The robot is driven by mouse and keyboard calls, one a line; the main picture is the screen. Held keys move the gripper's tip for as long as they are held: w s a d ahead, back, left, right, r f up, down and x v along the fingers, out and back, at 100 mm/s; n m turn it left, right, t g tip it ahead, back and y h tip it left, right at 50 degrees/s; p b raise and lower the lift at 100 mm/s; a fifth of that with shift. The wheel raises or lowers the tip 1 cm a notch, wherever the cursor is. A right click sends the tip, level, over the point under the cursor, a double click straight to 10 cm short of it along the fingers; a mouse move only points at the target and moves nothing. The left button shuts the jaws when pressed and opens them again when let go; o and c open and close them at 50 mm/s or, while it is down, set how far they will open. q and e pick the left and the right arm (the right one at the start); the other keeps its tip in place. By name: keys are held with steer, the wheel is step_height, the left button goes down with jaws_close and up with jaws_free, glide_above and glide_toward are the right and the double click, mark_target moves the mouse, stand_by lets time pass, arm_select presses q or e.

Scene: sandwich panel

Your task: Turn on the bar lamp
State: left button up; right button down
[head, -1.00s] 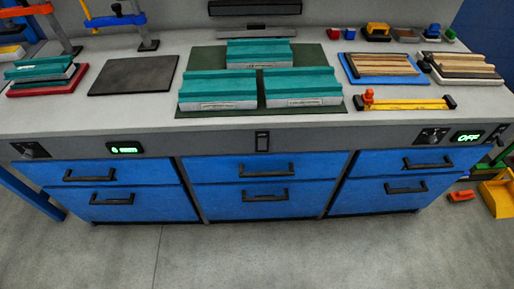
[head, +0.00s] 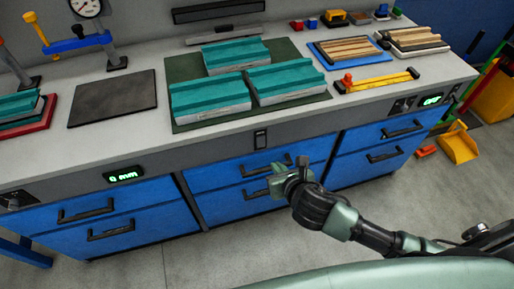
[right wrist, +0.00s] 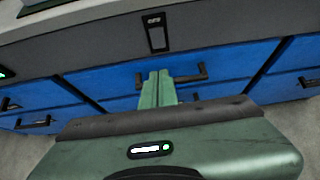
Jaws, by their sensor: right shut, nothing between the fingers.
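A dark bar (head: 218,11), which may be the bar lamp, is on the back wall above the workbench and shows no glow. A small black switch plate (head: 260,139) sits in the middle of the bench's grey front edge; it also shows in the right wrist view (right wrist: 156,33). My right gripper (head: 276,180) is in front of the middle blue drawers, below the switch and apart from it. In the right wrist view its green fingers (right wrist: 158,86) are together and empty, pointing toward the drawer front. My left gripper is not in view.
Teal profiled panels (head: 209,96) lie on a green mat (head: 188,127). Wooden strips (head: 345,48) and a yellow clamp (head: 378,82) are to the right. Drawer handles (head: 88,211) stick out from the blue fronts. A display (head: 431,100) glows green at the right end.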

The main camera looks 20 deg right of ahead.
glide_toward(262, 144)
steer(key=s+f+x, duration=0.1)
steer(key=x, duration=0.4)
steer(key=shift+w+a+f, duration=0.15)
steer(key=shift+w+f, duration=0.05)
steer(key=shift+w, duration=0.7)
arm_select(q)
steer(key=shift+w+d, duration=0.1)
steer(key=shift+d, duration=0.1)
arm_select(e)
steer(key=shift+w+f+b, duration=0.1)
steer(key=shift+f+b, duration=0.2)
steer(key=shift+b, duration=0.25)
steer(key=shift+w+r+t, duration=0.1)
steer(key=shift+r+t, duration=0.15)
steer(key=shift+t, duration=0.15)
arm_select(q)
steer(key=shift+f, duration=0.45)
arm_select(e)
steer(key=shift+r, duration=0.15)
